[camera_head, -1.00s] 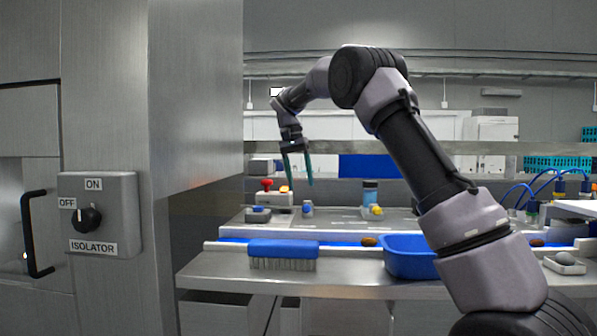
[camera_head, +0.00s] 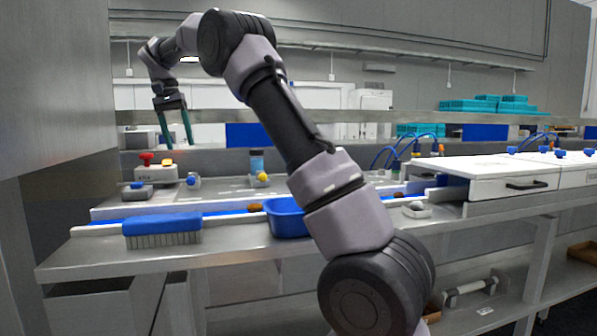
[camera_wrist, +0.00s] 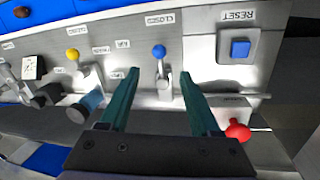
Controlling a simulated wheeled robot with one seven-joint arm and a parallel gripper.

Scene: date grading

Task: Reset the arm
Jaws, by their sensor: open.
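My arm is raised and bent over the bench, with my gripper (camera_head: 177,146) hanging at the upper left of the head view. Its two teal fingers point down, apart and empty, above the far side of the bench. In the wrist view my gripper (camera_wrist: 158,76) is open over a metal panel. A blue-knobbed lever (camera_wrist: 159,52) shows between and beyond the fingertips. A blue button (camera_wrist: 240,48) under a RESET label is to the right of the fingers. A red knob (camera_wrist: 238,131) is beside the right finger. No finger visibly touches anything.
A blue brush (camera_head: 162,226) and a blue tub (camera_head: 287,220) stand at the bench front. A brown date (camera_head: 255,207) lies beside the tub. A yellow-knobbed lever (camera_wrist: 73,55) is left on the panel. A tall metal cabinet (camera_head: 58,80) stands left. White drawers (camera_head: 490,175) are right.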

